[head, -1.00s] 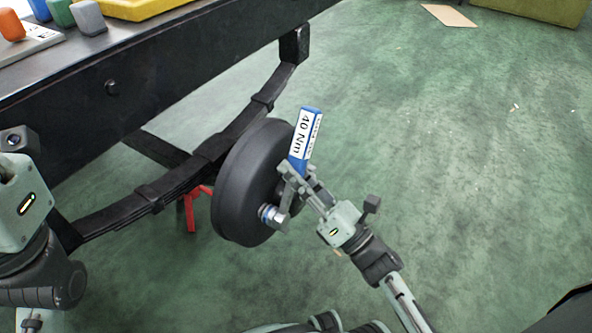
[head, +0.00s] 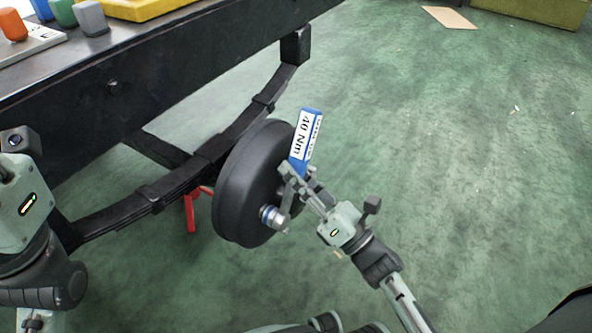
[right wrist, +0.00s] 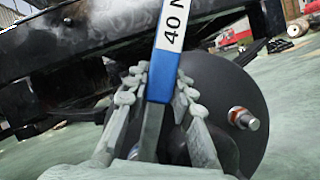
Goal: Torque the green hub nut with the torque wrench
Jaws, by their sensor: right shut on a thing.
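The torque wrench (head: 305,141) has a blue handle with a white "40 Nm" label. My right gripper (head: 290,176) is shut on it just below the handle; the wrist view also shows the wrench (right wrist: 163,85) between the fingers. Its shaft runs down across the face of the dark hub drum (head: 240,190) to a silver fitting with a blue ring (head: 270,216). I cannot tell how it seats there. No green nut shows clearly. A stud with a red ring (right wrist: 242,118) stands on the drum in the wrist view. My left gripper's fingers are hidden or cut off at the left edge.
A black chassis rail (head: 150,85) and leaf spring (head: 190,170) run behind the drum. A red stand (head: 191,212) is below. Coloured blocks (head: 88,18) and a yellow tray (head: 140,8) sit at upper left. The green floor on the right is mostly clear.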

